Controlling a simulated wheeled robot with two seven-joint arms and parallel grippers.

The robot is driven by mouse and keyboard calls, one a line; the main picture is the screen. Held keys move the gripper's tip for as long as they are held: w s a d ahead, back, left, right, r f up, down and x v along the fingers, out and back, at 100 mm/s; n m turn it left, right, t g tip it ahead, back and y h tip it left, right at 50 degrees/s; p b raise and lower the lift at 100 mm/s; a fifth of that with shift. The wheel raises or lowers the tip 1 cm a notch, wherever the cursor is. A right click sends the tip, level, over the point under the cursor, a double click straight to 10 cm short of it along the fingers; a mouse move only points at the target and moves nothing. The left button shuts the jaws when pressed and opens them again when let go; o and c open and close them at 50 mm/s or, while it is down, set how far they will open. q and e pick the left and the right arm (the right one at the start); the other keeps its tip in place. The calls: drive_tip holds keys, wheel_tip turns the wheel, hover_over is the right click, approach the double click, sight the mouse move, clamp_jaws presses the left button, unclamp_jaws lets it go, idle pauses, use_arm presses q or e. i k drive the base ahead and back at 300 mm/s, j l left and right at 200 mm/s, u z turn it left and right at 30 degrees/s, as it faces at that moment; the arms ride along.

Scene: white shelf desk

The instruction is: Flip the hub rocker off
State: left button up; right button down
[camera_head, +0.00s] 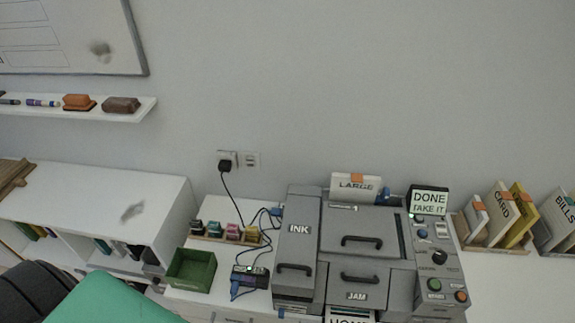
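The hub appears to be the small dark box (250,276) on the white desk, between the green bin and the grey machine. Blue cables run to it, and a small bright spot shows on its top. Neither my left nor my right gripper is in view.
A green bin (190,270) stands left of the hub, with small ink bottles (232,232) behind. The large grey machine (297,245) stands close on its right. A black plug (225,166) sits in the wall socket. A green shape (115,302) fills the lower left.

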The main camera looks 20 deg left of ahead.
sight(255, 271)
drive_tip(key=u, duration=1.15)
drive_tip(key=k+u, duration=0.2)
drive_tip(key=k+l, duration=0.05)
